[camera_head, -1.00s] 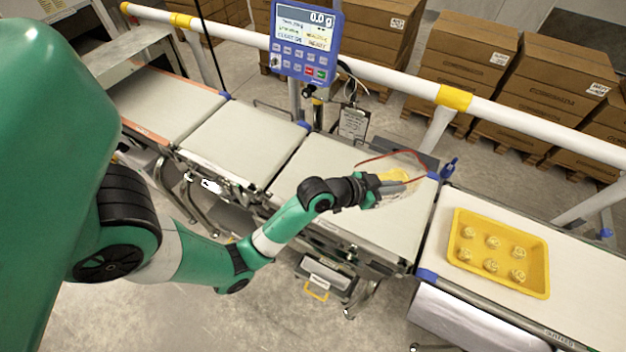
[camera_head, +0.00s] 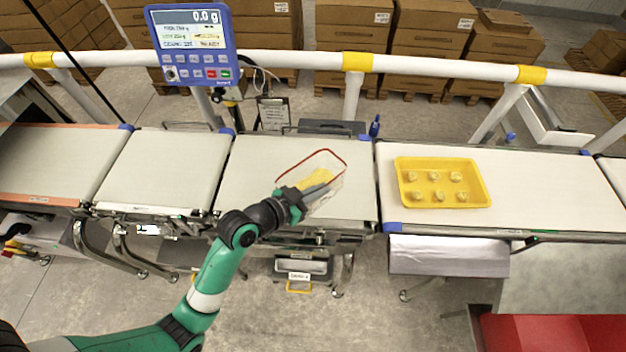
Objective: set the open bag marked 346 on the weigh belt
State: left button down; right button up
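A clear open bag (camera_head: 325,170) with a red rim and something yellow inside is at my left gripper (camera_head: 322,188). The fingers look closed on the near side of the bag. The bag is over the right half of the belt section (camera_head: 255,165) left of the tray's belt. I cannot tell whether the bag's underside touches that belt, and no number on it is readable. The blue scale display (camera_head: 193,45) above the belts reads 0.0 g. I cannot tell for certain which section is the weigh belt. My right gripper is not in view.
A yellow tray (camera_head: 405,199) with several small pale pieces sits on the right-hand belt (camera_head: 545,180). Two more belt sections (camera_head: 165,165) (camera_head: 50,155) at the left are bare. A white rail (camera_head: 290,61) runs behind, with a clipboard (camera_head: 273,113) below it.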

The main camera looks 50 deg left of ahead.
aim_at(321, 175)
pick_arm(q)
jog(key=w+a+f, duration=0.1)
jog(key=w+a, duration=0.1)
jog(key=w+a+f+b, duration=0.1)
jog(key=w, duration=0.1)
jog(key=shift+a+f, duration=0.35)
jog(key=shift+f, duration=0.05)
jog(key=w+f, duration=0.1)
jog(key=w+a+f+b, duration=0.1)
jog(key=f, duration=0.1)
jog(key=a+f+b, duration=0.1)
jog(key=shift+w+a+f, duration=0.15)
jog(key=shift+w+f, duration=0.15)
jog(key=shift+w, duration=0.1)
jog(key=shift+w+a+f, duration=0.1)
jog(key=shift+w+a, duration=0.1)
notch_tip(321, 175, down, 4)
jog(key=shift+w+a+r+b, duration=0.1)
jog(key=shift+w+r+b, duration=0.1)
jog(key=shift+b, duration=0.65)
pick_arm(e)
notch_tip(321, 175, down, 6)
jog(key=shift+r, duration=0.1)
pick_arm(q)
jog(key=shift+f, duration=0.1)
